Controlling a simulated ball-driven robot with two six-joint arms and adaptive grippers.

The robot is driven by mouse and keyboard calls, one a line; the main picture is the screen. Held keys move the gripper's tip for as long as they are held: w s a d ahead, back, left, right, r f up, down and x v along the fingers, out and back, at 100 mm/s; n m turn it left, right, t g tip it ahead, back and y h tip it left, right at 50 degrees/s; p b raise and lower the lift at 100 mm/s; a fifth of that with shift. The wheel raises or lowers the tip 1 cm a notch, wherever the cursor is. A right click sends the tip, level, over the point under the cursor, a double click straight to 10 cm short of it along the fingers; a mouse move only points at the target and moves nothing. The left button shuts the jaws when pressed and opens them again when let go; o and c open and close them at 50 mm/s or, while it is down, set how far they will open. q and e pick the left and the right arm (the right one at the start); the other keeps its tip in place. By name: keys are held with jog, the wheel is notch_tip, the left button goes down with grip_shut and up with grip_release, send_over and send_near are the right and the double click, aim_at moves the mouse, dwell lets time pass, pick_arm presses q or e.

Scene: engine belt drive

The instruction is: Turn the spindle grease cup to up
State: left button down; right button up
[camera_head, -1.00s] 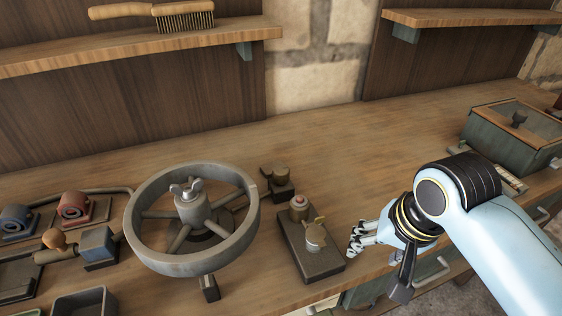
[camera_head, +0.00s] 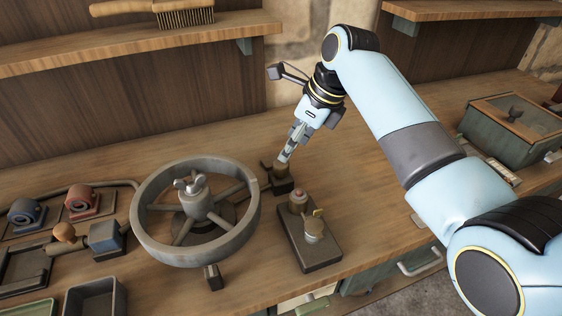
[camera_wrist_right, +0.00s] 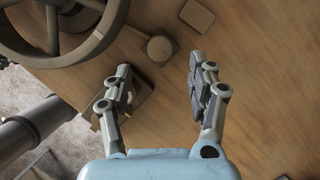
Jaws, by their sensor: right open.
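A small dark fixture (camera_head: 283,186) with a round cap stands behind and right of the spoked handwheel (camera_head: 150,243). Nearer the front, a dark block (camera_head: 318,256) carries a red-topped cup (camera_head: 298,197) and a cup with a brass tab (camera_head: 314,228). No label shows which is the spindle grease cup. My right gripper (camera_head: 285,157) points down at the small fixture and partly covers it. In the right wrist view its fingers (camera_wrist_right: 160,65) are open and apart, with a round cap (camera_wrist_right: 160,49) showing beyond the gap. My left gripper is not in view.
Blue (camera_head: 25,212) and red (camera_head: 82,203) parts and trays (camera_head: 95,297) are at the left. A green lidded box (camera_head: 510,122) stands at the right. A shelf (camera_head: 130,45) with a brush (camera_head: 183,14) hangs behind. The bench between fixture and box is mostly clear.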

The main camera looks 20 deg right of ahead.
aim_at(281, 163)
jog(key=x, duration=0.7)
jog(key=shift+w+a+f, duration=0.15)
jog(key=shift+f, duration=0.15)
jog(key=c, duration=1.1)
jog(key=shift+c, duration=0.2)
